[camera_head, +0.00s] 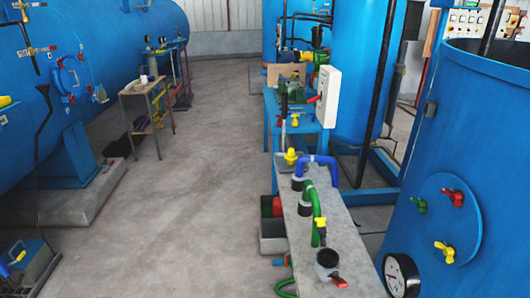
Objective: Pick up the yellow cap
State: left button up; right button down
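A yellow cap-like piece (291,157) stands at the far end of the narrow grey bench, left of a blue curved pipe. A smaller yellow piece (320,224) sits beside the green curved hose (313,208) nearer to me. A yellow valve handle (444,251) is on the round plate of the right blue tank. I cannot tell for certain which of these is the yellow cap. Neither of my grippers shows in the head view.
The grey bench (345,240) also carries a blue pipe (320,161) and a dark round fitting with a red handle (328,263). A large blue tank (470,130) stands close on the right. A pressure gauge (401,277) is low on it. The concrete floor (190,210) is clear.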

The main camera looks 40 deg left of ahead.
aim_at(290, 157)
jog(key=u, duration=0.95)
